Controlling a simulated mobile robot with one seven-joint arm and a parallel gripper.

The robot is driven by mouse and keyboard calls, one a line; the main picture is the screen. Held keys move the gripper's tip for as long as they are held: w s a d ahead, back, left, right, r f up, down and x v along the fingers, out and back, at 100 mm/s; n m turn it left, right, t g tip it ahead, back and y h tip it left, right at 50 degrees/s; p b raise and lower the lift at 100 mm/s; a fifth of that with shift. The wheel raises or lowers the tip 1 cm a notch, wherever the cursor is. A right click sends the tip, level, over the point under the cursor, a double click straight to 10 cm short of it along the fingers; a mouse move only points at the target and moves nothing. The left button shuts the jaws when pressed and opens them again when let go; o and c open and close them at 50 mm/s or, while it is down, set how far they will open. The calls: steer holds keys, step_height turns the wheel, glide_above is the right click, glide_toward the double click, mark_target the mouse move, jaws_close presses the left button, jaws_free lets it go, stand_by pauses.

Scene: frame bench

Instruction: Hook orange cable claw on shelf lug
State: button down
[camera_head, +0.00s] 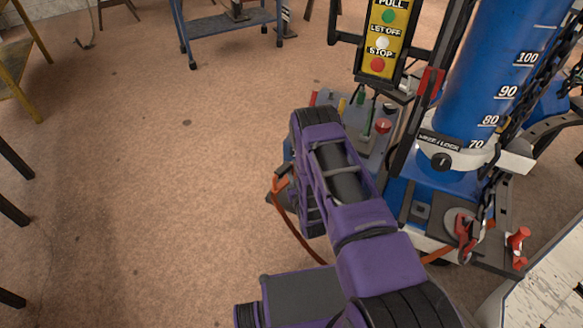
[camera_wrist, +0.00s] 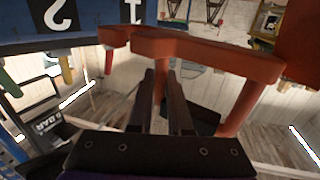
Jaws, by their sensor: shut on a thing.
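An orange claw (camera_wrist: 195,50) with downward legs fills the upper part of the wrist view, close beyond the fingertips. My gripper (camera_wrist: 163,78) is shut on it; the exact contact is hard to see. In the head view my purple arm hides most of the gripper. A small orange part (camera_head: 280,184) shows just left of the arm. An orange cable (camera_head: 297,236) runs down from it, passes behind the arm and comes out toward the blue machine. I cannot make out the shelf lug for certain in either view.
A blue machine (camera_head: 440,190) with a numbered cylinder, chains and a yellow button panel (camera_head: 384,40) stands close on the right. A blue-framed bench (camera_head: 228,22) stands at the back. Brown floor (camera_head: 130,170) is open on the left. A blue numbered band (camera_wrist: 75,25) crosses the wrist view's top left.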

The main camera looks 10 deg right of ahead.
steer(key=shift+f+b, duration=1.75)
steer(key=shift+f, duration=2.65)
steer(key=c, duration=0.8)
jaws_free()
steer(key=shift+o, duration=0.2)
